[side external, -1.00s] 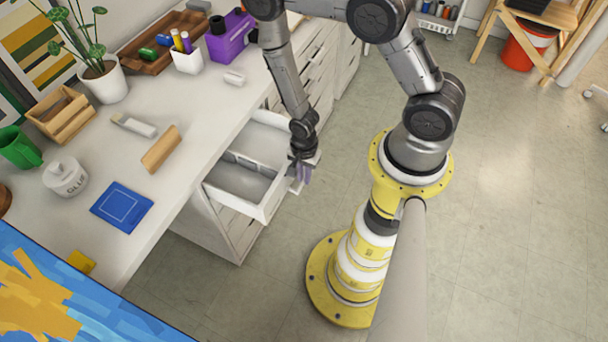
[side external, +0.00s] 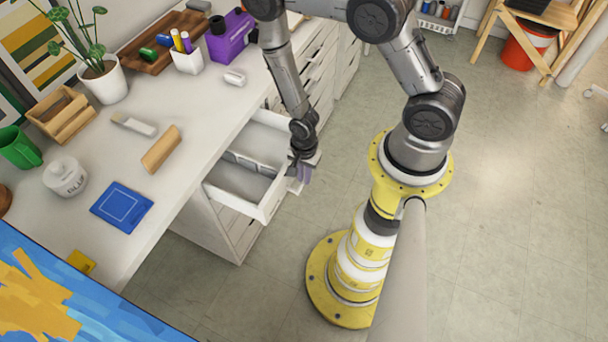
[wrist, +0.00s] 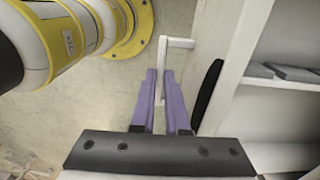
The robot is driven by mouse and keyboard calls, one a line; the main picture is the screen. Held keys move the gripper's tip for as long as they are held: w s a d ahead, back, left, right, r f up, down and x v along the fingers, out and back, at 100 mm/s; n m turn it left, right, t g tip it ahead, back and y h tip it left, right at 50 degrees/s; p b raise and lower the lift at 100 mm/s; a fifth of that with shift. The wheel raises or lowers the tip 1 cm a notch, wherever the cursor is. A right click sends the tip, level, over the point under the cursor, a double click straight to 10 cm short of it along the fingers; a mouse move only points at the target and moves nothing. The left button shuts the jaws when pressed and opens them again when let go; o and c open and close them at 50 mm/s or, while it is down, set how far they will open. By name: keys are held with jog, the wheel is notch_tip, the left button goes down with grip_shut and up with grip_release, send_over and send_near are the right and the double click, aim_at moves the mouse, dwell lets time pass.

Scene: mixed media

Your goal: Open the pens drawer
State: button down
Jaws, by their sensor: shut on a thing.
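A white drawer (side external: 225,194) is pulled out from the white cabinet below the counter. Its inside shows as compartments split by a divider, and they look mostly empty. My gripper (side external: 304,174) is at the drawer's front, with its purple fingers pointing down. In the wrist view my gripper (wrist: 165,90) has its two purple fingers on either side of the white bar handle (wrist: 178,43), shut on it. The drawer's inside (wrist: 285,105) shows at the right of the wrist view, with small grey pieces in it. Any label on the drawer cannot be seen.
The counter (side external: 195,120) holds a white cup of pens (side external: 187,60), a purple box (side external: 231,36), a glue jar (side external: 65,177), a blue square (side external: 122,206) and a wooden block (side external: 161,149). My yellow base stands right of the drawer, with some clear floor between.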

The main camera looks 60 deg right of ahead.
jog(key=shift+s, duration=0.15)
jog(key=s, duration=0.4)
jog(key=shift+s, duration=0.25)
jog(key=c, duration=0.9)
grip_release()
notch_tip(320, 180, up, 14)
jog(key=shift+f, duration=0.1)
